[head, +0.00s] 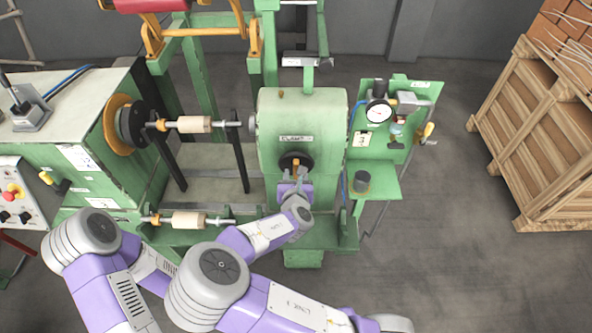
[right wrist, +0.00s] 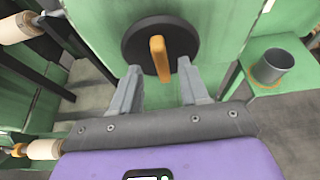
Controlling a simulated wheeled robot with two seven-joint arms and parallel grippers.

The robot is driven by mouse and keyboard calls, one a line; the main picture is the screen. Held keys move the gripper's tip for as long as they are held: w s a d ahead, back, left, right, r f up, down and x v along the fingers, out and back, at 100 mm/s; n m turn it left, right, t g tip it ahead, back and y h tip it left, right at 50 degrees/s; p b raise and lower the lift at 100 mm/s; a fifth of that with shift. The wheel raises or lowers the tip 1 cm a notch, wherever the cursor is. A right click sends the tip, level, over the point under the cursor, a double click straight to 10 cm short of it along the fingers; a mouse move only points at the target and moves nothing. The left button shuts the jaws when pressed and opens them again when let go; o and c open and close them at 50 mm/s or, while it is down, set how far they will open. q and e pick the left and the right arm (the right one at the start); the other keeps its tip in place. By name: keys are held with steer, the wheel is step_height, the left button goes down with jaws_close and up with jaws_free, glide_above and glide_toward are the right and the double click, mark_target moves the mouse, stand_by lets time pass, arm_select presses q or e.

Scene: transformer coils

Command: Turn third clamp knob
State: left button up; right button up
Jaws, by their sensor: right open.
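The clamp knob is an orange bar handle (right wrist: 158,52) on a round black disc (right wrist: 132,44). It sits on the front of the green housing (head: 302,112) marked "CLAMP". In the right wrist view the bar stands nearly upright. My right gripper (head: 296,174) is in front of the knob; its two grey fingers (right wrist: 160,75) are spread on either side of the bar's lower end, with gaps visible on both sides.
A panel with a pressure gauge (head: 378,112) and a shelf with a grey cup (head: 362,181) stand right of the housing. Spindles with pale rollers (head: 194,124) lie left. A wooden crate (head: 535,120) stands far right. The floor between is clear.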

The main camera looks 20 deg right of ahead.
mark_target(296, 169)
steer(key=shift+x, duration=1.75)
jaws_close()
